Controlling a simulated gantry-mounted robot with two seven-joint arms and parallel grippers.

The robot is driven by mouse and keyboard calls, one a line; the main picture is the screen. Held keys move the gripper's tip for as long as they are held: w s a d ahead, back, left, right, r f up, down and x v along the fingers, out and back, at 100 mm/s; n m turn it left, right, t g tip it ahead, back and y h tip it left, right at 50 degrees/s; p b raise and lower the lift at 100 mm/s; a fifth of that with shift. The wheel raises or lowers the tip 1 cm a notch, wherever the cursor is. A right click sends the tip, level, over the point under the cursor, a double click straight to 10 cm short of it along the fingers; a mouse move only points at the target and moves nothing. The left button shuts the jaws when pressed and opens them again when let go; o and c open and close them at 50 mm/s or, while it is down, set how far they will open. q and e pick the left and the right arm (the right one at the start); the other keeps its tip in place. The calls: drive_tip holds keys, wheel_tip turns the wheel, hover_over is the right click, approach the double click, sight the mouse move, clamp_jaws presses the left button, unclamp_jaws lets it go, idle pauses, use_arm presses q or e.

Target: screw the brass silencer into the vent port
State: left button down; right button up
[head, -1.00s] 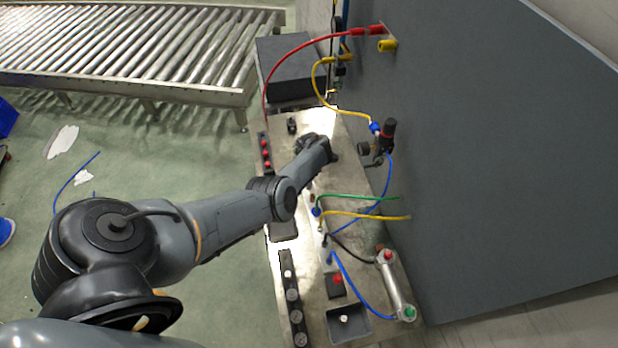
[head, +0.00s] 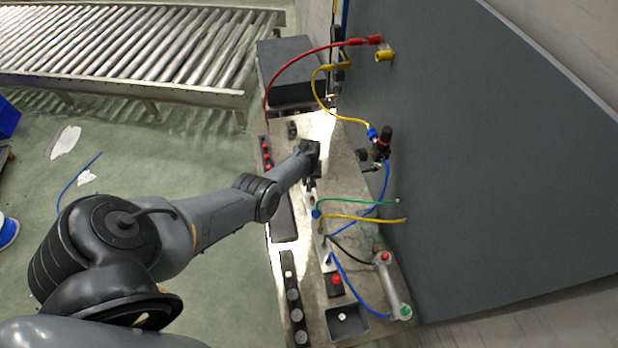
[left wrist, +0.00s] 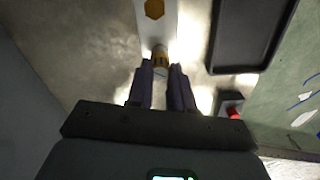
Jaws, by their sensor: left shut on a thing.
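The brass silencer (left wrist: 160,57) is between the fingertips of my left gripper (left wrist: 160,74) in the left wrist view. The gripper is shut on it, and its free end points away from the wrist. Ahead of it lies a pale metal block (left wrist: 172,22) bearing a brass hexagonal part (left wrist: 154,9). In the head view my left gripper (head: 311,181) is at the upper end of the pale valve block (head: 321,241). The silencer is too small to make out there. I cannot make out the vent port or whether the silencer touches the block. My right gripper is not in view.
A dark tray (head: 283,218) lies left of the block. A regulator (head: 383,142) is on the tall grey panel (head: 480,170). A small tray (head: 358,331) is near the front.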

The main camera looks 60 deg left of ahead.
use_arm(q)
drive_tip(key=m, duration=0.5)
drive_tip(key=shift+s+a, duration=0.1)
drive_tip(key=m, duration=0.3)
drive_tip(key=c, duration=1.1)
unclamp_jaws()
drive_tip(key=shift+c, duration=0.2)
